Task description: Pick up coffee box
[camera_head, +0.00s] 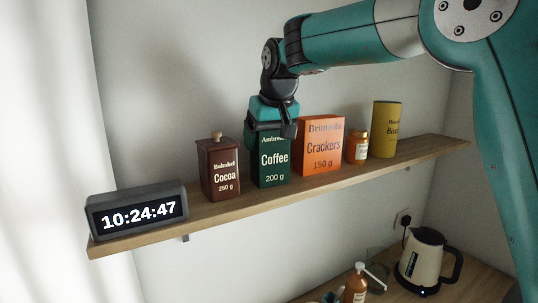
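The coffee box (273,165) is dark green with white "Coffee 200 g" lettering. It stands upright on the wooden shelf, between the cocoa tin and the crackers box. My gripper (271,133) points down over its top from above, with one finger at the upper left edge and the other at the upper right edge. The fingers cover the top of the box and part of its upper lettering. I cannot tell whether they press on the box or stand slightly apart from it.
The brown cocoa tin (219,174) and orange crackers box (319,149) stand close on either side. A digital clock (137,213), a small jar (357,149) and a yellow canister (384,131) share the shelf (240,206). A kettle (424,261) and bottle (355,286) stand below.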

